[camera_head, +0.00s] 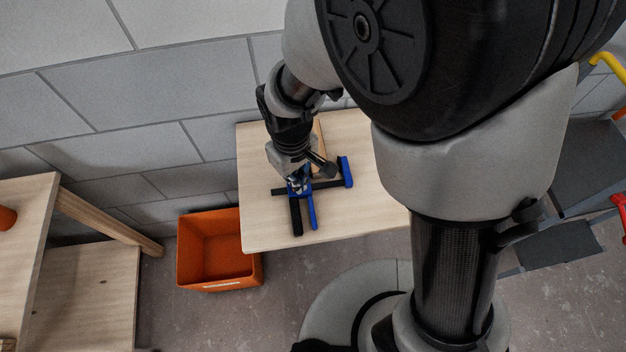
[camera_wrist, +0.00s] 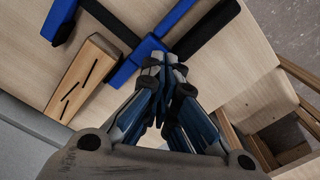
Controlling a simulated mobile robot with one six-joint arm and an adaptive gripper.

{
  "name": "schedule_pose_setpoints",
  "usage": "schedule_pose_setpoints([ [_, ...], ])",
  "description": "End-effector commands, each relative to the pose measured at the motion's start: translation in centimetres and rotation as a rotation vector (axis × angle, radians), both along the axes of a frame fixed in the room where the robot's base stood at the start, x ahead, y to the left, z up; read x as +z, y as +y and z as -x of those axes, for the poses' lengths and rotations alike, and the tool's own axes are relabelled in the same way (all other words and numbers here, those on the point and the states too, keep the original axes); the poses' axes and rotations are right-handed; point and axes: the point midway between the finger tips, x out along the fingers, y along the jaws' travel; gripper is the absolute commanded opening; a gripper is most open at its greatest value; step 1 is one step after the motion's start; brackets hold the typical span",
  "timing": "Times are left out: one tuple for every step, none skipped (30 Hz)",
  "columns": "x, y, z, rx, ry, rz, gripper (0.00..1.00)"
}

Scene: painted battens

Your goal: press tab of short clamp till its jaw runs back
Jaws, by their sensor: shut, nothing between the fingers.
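The clamp lies on the small wooden table (camera_head: 262,222). Its dark bar (camera_head: 327,185) runs left to right in the head view, with a blue end jaw (camera_head: 346,171) at the right. A blue lever (camera_head: 312,211) and a black handle (camera_head: 296,218) extend toward the table's front edge. In the wrist view the end jaw (camera_wrist: 60,19), dark bar (camera_wrist: 108,24) and blue lever (camera_wrist: 172,18) show. My gripper (camera_head: 299,189) is shut and empty, its fingertips (camera_wrist: 166,61) over the clamp's blue sliding body. The fingers partly hide this body; I cannot tell whether they touch it.
A wooden block (camera_wrist: 84,78) with dark marks lies beside the bar. An orange bin (camera_head: 217,250) stands on the floor left of the table. A wooden bench (camera_head: 85,285) is farther left, and a grey block wall (camera_head: 120,155) is behind.

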Motion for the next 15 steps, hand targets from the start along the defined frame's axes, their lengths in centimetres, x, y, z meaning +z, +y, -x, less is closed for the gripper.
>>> schedule_pose_setpoints([
  [-0.19, -0.01, 0.01, 0.0, 0.0, 0.0, 0.0],
  [-0.25, -0.01, 0.01, 0.0, 0.0, 0.0, 0.0],
  [-0.33, -0.01, 0.01, 0.0, 0.0, 0.0, 0.0],
  [-0.39, -0.01, 0.01, 0.0, 0.0, 0.0, 0.0],
  [-0.45, -0.01, 0.01, 0.0, 0.0, 0.0, 0.0],
  [-0.53, -0.01, 0.01, 0.0, 0.0, 0.0, 0.0],
  [-0.58, -0.01, 0.01, 0.0, 0.0, 0.0, 0.0],
  [-0.65, -0.01, 0.01, 0.0, 0.0, 0.0, 0.0],
  [-0.72, -0.01, 0.01, 0.0, 0.0, 0.0, 0.0],
  [-0.78, -0.01, 0.01, 0.0, 0.0, 0.0, 0.0],
  [-0.84, -0.01, 0.01, 0.0, 0.0, 0.0, 0.0],
  [-0.93, -0.01, 0.01, 0.0, 0.0, 0.0, 0.0],
  [-0.99, -0.01, 0.01, 0.0, 0.0, 0.0, 0.0],
  [-1.05, -0.01, 0.01, 0.0, 0.001, 0.001, 0.0],
  [-1.13, -0.01, 0.01, 0.0, 0.001, 0.001, 0.0],
])
